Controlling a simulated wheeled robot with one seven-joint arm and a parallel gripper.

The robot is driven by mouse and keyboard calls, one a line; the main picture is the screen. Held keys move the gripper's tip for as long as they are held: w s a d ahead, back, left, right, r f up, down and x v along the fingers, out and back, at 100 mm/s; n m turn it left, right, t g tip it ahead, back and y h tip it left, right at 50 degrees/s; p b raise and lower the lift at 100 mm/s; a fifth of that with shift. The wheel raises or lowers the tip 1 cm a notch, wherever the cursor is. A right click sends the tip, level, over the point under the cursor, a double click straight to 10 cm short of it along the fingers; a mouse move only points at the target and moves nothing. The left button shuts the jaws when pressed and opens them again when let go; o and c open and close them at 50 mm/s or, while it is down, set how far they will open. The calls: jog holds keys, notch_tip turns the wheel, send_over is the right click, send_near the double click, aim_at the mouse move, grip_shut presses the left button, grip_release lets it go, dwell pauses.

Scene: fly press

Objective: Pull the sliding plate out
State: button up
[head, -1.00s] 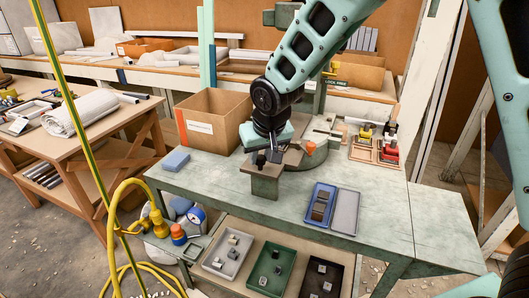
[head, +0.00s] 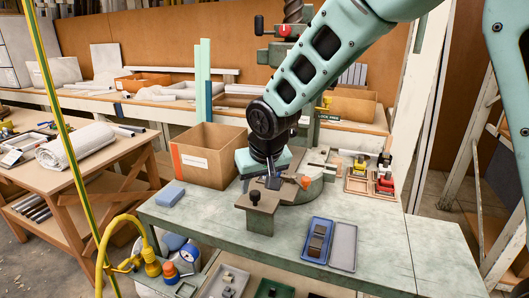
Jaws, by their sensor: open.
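The sliding plate (head: 266,203) is a flat brown-grey plate on the near side of the press base on the green table. A small black knob (head: 255,198) stands up near its left front end. My gripper (head: 272,181) points down just behind and to the right of the knob, over the plate's far part. It is open and appears to hold nothing. Its fingers are dark and small, and I cannot tell whether they touch the plate. The far end of the plate is hidden by my gripper and wrist.
A cardboard box (head: 208,157) stands behind left, and a blue block (head: 170,196) lies left. A blue tray (head: 317,240) and a grey tray (head: 343,246) lie front right. An orange piece (head: 304,182) sits right of my gripper. The tabletop's right end is clear.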

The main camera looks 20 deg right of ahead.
jog(key=v, duration=1.4)
jog(key=shift+d, duration=0.1)
jog(key=s+f+n+g, duration=0.2)
jog(key=s+f, duration=0.4)
jog(key=s, duration=0.6)
jog(key=s+f+n+g, duration=0.2)
jog(key=s+f, duration=0.3)
jog(key=s, duration=0.8)
jog(key=shift+f+n, duration=0.4)
jog(key=shift+n, duration=0.5)
